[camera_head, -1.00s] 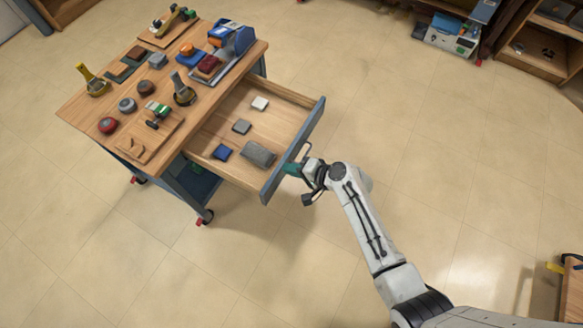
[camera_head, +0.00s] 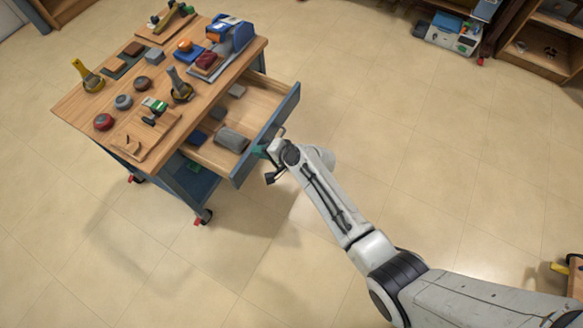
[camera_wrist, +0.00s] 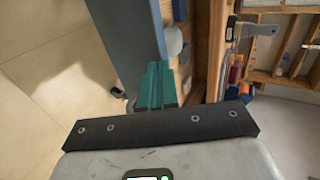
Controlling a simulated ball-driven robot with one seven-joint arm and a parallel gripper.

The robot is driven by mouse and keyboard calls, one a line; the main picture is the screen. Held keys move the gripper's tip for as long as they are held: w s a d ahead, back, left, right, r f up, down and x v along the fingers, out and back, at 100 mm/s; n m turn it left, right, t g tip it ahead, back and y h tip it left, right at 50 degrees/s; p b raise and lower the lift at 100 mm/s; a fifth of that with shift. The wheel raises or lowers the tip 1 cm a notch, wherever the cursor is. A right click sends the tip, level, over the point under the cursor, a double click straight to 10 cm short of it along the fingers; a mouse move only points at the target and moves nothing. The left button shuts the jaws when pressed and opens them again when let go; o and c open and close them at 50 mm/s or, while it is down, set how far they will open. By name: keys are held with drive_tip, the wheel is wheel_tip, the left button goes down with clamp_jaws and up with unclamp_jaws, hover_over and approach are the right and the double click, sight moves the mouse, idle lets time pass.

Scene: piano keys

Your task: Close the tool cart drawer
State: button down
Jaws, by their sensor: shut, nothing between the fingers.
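The tool cart (camera_head: 88,122) has a wooden top and stands on castors at the left of the head view. Its drawer (camera_head: 266,135) is partly out, with a blue-grey front panel and a wooden inside. A grey block (camera_head: 231,139) and a few smaller pieces lie in it. My gripper (camera_head: 262,151) is shut and empty at the outer face of the drawer front, close to or touching it. In the wrist view its teal fingers (camera_wrist: 156,87) point at the drawer front (camera_wrist: 132,45). Exact contact is hidden.
Tools, sanding discs and blocks crowd the cart top, including a blue machine (camera_head: 232,36). A shelf unit (camera_head: 541,45) stands at the upper right and a wooden piece (camera_head: 576,277) at the right edge. The floor between is clear.

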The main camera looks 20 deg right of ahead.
drive_tip(key=w+a+b, duration=0.2)
drive_tip(key=w+a, duration=0.1)
drive_tip(key=w, duration=0.1)
drive_tip(key=w+a+b, duration=0.3)
drive_tip(key=w, duration=0.1)
drive_tip(key=w+a+b, duration=0.2)
drive_tip(key=w, duration=0.2)
drive_tip(key=shift+a+f, duration=0.2)
drive_tip(key=shift+a, duration=0.2)
drive_tip(key=shift+w+a+r+b, duration=0.15)
drive_tip(key=shift+w+a+b, duration=0.35)
drive_tip(key=shift+w, duration=0.15)
drive_tip(key=shift+d, duration=0.1)
